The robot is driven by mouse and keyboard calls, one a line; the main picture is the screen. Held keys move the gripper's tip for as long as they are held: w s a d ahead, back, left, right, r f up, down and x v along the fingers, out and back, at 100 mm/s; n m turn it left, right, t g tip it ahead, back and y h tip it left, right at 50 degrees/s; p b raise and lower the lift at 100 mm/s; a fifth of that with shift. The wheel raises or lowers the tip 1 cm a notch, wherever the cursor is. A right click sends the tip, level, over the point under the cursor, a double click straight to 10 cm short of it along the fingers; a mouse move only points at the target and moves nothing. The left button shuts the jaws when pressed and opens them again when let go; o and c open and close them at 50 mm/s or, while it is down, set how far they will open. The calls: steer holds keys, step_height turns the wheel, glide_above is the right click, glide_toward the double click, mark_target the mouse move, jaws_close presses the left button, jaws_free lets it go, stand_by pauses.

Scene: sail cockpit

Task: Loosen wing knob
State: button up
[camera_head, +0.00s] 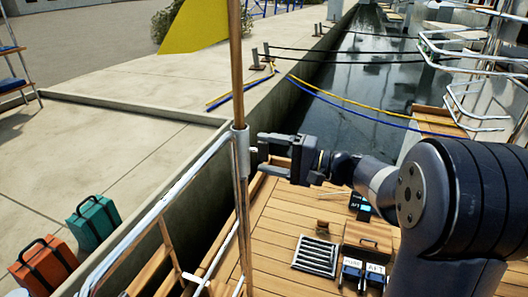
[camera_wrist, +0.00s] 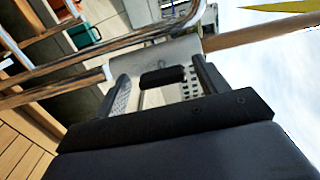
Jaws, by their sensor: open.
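The wing knob (camera_wrist: 163,77) shows in the wrist view as a short black bar in front of a pale metal socket (camera_wrist: 150,57). My gripper (camera_wrist: 160,72) is open, with one finger on each side of the knob. Small gaps seem to show at the knob's ends, but I cannot tell whether either finger touches it. In the head view, my gripper (camera_head: 263,148) reaches left to the metal socket (camera_head: 241,150) at the foot of a wooden pole (camera_head: 236,65). There the knob is too small to make out clearly.
A metal rail (camera_head: 165,205) runs left of the socket. Below lies the plank deck (camera_head: 275,225) with a grate (camera_head: 316,255) and a wooden box (camera_head: 368,240). A teal case (camera_head: 94,222) and an orange case (camera_head: 44,265) stand on the quay.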

steer(key=p+v, duration=0.2)
steer(key=v, duration=0.7)
steer(key=b+x, duration=0.3)
steer(key=x, duration=0.7)
steer(key=shift+w+a, duration=0.15)
steer(key=shift+a, duration=0.25)
steer(key=shift+d+r+p, duration=0.1)
steer(key=shift+p, duration=0.2)
